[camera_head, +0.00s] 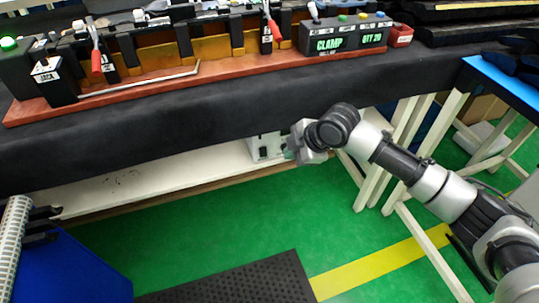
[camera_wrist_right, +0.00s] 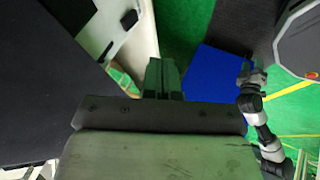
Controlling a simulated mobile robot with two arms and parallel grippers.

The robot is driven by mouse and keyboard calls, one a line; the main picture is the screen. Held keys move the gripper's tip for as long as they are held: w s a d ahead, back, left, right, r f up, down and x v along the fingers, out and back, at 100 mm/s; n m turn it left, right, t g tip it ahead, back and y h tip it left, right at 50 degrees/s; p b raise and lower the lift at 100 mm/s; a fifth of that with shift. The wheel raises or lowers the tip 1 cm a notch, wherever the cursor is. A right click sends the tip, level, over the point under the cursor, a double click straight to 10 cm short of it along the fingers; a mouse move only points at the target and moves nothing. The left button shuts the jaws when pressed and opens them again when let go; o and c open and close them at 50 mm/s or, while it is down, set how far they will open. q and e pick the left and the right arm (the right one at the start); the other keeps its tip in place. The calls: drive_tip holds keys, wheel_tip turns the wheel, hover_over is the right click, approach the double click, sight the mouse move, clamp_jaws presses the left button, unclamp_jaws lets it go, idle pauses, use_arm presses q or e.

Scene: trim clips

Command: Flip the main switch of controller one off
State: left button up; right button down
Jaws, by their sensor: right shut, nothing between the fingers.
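A small white box (camera_head: 265,146) with dark marks stands on the low white shelf under the bench; its label and switch are too small to read, so I cannot tell if it is controller one. A white boxy shape (camera_wrist_right: 118,18) also shows at the top of the right wrist view. My right gripper (camera_head: 296,150) is just right of the box, partly hidden by its own wrist. In the right wrist view its fingers (camera_wrist_right: 162,77) are together and empty. An arm that looks like my left one shows at the right there, its gripper (camera_wrist_right: 250,75) too small to read.
The black-covered bench (camera_head: 200,125) overhangs the white shelf (camera_head: 150,180). On it are a red-based clamp fixture and a box (camera_head: 345,38) reading "CLAMP QTY 20". White table legs (camera_head: 365,180) stand right of my gripper. The green floor in front holds a black mat (camera_head: 235,285).

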sight(263, 152)
use_arm(q)
wheel_tip(263, 152, up, 10)
drive_tip(key=w+b, duration=0.2)
drive_tip(key=b, duration=0.1)
drive_tip(key=shift+w+t, duration=0.3)
use_arm(e)
drive_tip(key=shift+w+a+f, duration=0.95)
drive_tip(key=shift+w+f, duration=0.15)
drive_tip(key=shift+f, duration=0.3)
drive_tip(key=shift+w+a+f, duration=0.95)
drive_tip(key=shift+w+f, duration=0.2)
drive_tip(key=shift+f, duration=0.3)
drive_tip(key=shift+w+a+f, duration=0.95)
drive_tip(key=shift+w+f, duration=0.15)
drive_tip(key=shift+f, duration=0.3)
use_arm(q)
drive_tip(key=shift+d, duration=0.1)
